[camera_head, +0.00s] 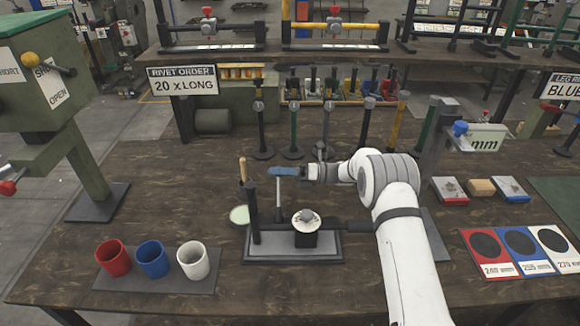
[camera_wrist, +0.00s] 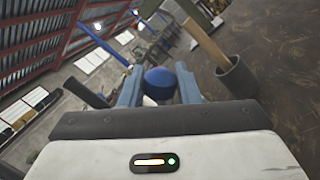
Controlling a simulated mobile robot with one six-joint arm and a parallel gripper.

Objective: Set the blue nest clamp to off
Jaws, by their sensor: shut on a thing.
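The blue nest clamp shows as a thin upright grey rod (camera_head: 279,205) on the dark fixture (camera_head: 265,250) in the middle of the bench. Its blue ball knob (camera_wrist: 160,80) sits between my fingers in the wrist view. My gripper (camera_head: 281,170) has blue fingers and is shut on the knob at the top of the rod; it also shows in the wrist view (camera_wrist: 159,85). In the head view the fingers hide the knob. A white disc (camera_head: 297,220) with a grey piece sits on a black block beside the rod. I see no readable on or off mark.
A black post (camera_head: 252,215) rises on the fixture's left. A wooden-handled tool stands in a dark holder (camera_wrist: 238,75) close by. Red (camera_head: 114,258), blue (camera_head: 152,259) and white (camera_head: 193,260) cups stand front left. Several upright tools stand behind my gripper.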

